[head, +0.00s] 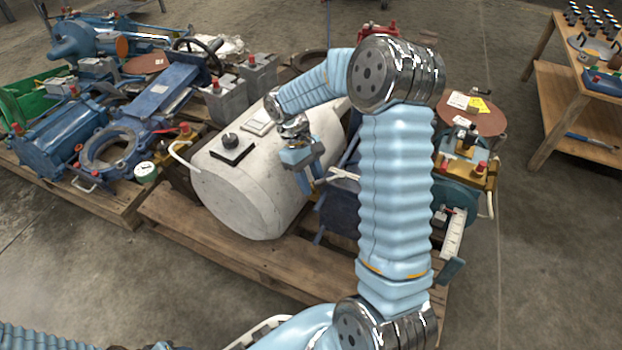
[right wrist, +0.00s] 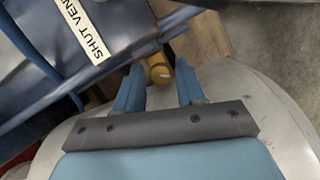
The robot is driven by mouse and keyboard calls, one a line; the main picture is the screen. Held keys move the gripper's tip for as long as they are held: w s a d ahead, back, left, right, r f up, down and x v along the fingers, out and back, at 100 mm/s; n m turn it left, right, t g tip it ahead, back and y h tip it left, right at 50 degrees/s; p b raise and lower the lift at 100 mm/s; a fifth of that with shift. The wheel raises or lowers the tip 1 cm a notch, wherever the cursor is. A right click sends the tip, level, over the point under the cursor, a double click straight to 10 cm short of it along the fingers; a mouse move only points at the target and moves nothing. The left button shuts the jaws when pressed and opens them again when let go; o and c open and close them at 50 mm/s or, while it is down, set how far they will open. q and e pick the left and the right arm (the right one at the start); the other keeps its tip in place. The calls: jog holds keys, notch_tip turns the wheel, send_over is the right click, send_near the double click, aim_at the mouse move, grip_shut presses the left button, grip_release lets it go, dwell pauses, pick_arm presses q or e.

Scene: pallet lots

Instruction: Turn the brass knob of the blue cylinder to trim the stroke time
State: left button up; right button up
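The blue cylinder (head: 340,215) lies on the pallet beside a large white tank, mostly hidden behind my right arm in the head view. In the right wrist view the blue cylinder (right wrist: 60,75) fills the upper left and bears a white label (right wrist: 92,32) reading "SHUT VEN", cut off. The brass knob (right wrist: 160,70) shows just beyond and between the fingertips of my right gripper (right wrist: 159,78). The fingers are apart; no contact with the knob is clear. In the head view my right gripper (head: 314,186) points down beside the tank. My left gripper is not in view.
The white tank (head: 245,185) stands close to the right gripper. The pallet (head: 215,245) has bare boards in front. Blue valves and machinery (head: 110,150) crowd the left pallet. A brown disc (head: 472,118) and brass-coloured parts sit right. A wooden table (head: 570,100) stands at far right.

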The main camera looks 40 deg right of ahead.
grip_shut()
jog(key=n+p, duration=0.1)
jog(key=n+h+p, duration=0.1)
jog(key=shift+a+r+n, duration=0.1)
jog(key=shift+r+n, duration=0.2)
jog(key=shift+f+n+p, duration=0.1)
jog(key=shift+n+p, duration=0.25)
jog(key=shift+n, duration=0.25)
jog(key=shift+f+h, duration=0.15)
jog(key=shift+h, duration=0.15)
jog(key=shift+o, duration=1.4)
grip_release()
jog(key=shift+t, duration=0.3)
jog(key=p+v, duration=0.3)
jog(key=v, duration=1)
jog(key=shift+w+r, duration=0.2)
jog(key=shift+r, duration=0.1)
